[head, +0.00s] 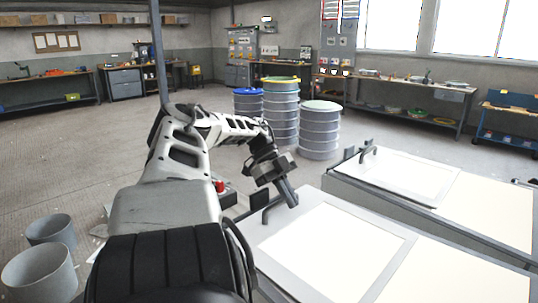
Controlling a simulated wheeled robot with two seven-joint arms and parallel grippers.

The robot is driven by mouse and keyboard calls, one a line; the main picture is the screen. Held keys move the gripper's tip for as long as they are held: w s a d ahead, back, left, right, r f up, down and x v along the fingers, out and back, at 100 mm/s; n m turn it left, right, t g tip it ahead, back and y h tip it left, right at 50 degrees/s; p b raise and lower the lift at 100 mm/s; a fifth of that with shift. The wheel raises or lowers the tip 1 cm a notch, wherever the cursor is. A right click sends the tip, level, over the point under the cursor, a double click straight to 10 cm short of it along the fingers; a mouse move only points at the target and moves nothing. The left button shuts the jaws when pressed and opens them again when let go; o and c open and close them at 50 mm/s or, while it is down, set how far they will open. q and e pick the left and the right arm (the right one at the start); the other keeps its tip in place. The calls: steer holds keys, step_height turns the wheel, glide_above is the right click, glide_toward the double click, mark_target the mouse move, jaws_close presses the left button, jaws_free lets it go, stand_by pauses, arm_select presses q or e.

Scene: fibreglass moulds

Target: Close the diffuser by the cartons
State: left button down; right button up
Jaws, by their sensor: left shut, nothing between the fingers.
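Two white diffuser panels in grey frames show in the head view. The near diffuser (335,240) appears to lie flat on its box, with a dark handle (267,213) at its left end. The far diffuser (405,173) also appears to lie flat, with its own handle (368,152). My left gripper (290,197) is shut and empty, pointing down close to the near handle. I cannot tell whether it touches the handle. No cartons can be made out beside either diffuser. My right gripper is out of view.
Several drums (320,130) stand beyond the boxes. A small red object (219,187) sits behind my left arm. Two grey buckets (40,272) stand on the floor at lower left. Workbenches line the walls, and the floor at left is mostly clear.

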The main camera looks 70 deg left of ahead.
arm_select(q)
steer(key=shift+w+d+r+p, duration=0.3)
steer(key=shift+d+r+p, duration=0.15)
steer(key=shift+d, duration=0.2)
steer(key=shift+s+a+b, duration=0.1)
steer(key=shift+a+b, duration=0.3)
steer(key=shift+b, duration=0.3)
steer(key=b+v, duration=0.2)
steer(key=v, duration=0.2)
steer(key=shift+s+a+r+b, duration=0.1)
steer(key=shift+s+a+b, duration=0.05)
steer(key=shift+b, duration=0.2)
steer(key=shift+s+a+r+b, duration=0.1)
steer(key=shift+a+r+b, duration=0.15)
steer(key=shift+b, duration=0.05)
steer(key=b+v, duration=0.1)
steer(key=v, duration=0.2)
steer(key=shift+a+r, duration=0.15)
steer(key=shift+r, duration=0.3)
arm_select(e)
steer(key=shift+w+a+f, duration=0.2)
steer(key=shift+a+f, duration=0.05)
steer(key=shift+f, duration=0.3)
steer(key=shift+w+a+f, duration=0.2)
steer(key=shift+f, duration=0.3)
